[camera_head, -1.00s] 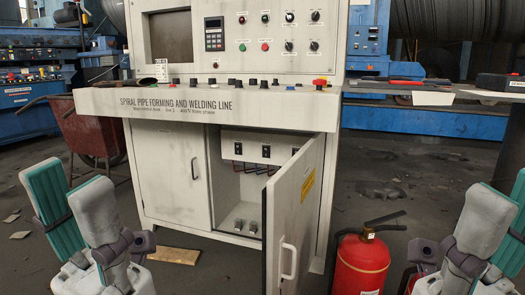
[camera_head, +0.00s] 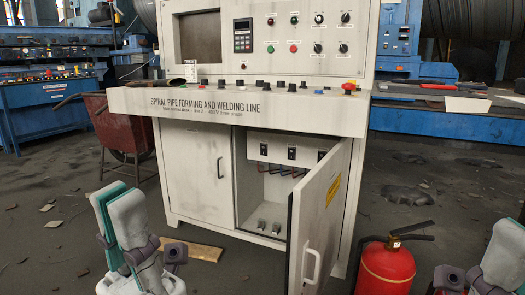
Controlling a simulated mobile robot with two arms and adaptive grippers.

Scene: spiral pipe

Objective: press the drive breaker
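The white control cabinet (camera_head: 190,180) stands ahead, its lower right door (camera_head: 322,215) swung open towards me. Inside, a pale breaker box (camera_head: 276,144) carries a row of black switches, with a left one (camera_head: 263,150), a middle one (camera_head: 292,153) and one by the door edge (camera_head: 321,156). Their labels are too small to read, so I cannot tell which is the drive breaker. My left gripper (camera_head: 119,196) is at lower left, in front of the cabinet, its fingers together and empty. My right gripper (camera_head: 500,255) is cut off at the right edge; its opening is unclear.
A red fire extinguisher (camera_head: 386,268) stands right of the open door. The console ledge (camera_head: 240,112) with knobs juts out above the compartment. A rusty red cart (camera_head: 122,125) is at left. A flat board (camera_head: 192,250) lies on the floor by the cabinet.

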